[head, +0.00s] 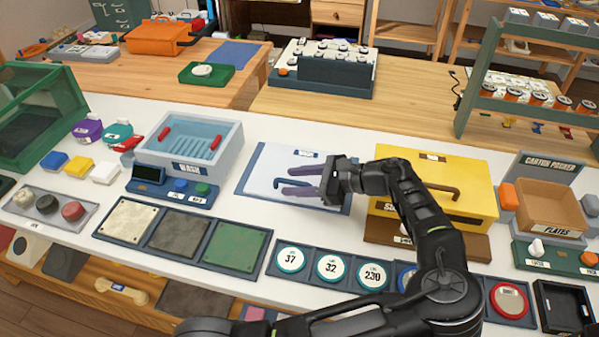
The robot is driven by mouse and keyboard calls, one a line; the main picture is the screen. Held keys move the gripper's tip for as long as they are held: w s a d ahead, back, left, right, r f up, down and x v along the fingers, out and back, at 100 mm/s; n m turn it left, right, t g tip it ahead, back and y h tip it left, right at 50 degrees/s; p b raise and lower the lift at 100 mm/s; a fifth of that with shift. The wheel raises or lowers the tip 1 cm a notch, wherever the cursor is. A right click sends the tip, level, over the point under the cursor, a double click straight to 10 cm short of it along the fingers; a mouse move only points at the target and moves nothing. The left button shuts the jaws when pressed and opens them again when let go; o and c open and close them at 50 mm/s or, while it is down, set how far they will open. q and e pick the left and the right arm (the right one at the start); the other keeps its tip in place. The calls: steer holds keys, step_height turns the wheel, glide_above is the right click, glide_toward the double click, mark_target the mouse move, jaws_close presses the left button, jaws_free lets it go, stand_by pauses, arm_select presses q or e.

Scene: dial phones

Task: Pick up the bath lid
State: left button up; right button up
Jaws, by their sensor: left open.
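The bath lid (262,165) is a flat pale panel with a dark blue edge and a blue bar handle (280,182). It lies flat on the white counter, right of the blue wash bath (236,150), which is uncovered. My left gripper (287,181) is open over the lid, its two fingers pointing left. The handle shows between the fingers in the picture; I cannot tell whether they touch it or are above it. My wrist hides the lid's right part. My right gripper is not in view.
A yellow box (470,180) with a handle stands close right of the lid. In front are three square plates (180,238) and a row of round numbered dials (331,268). A small control box (165,183) stands before the bath.

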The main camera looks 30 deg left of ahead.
arm_select(q)
steer(key=shift+x, duration=1.55)
jaws_close()
stand_by(0.5)
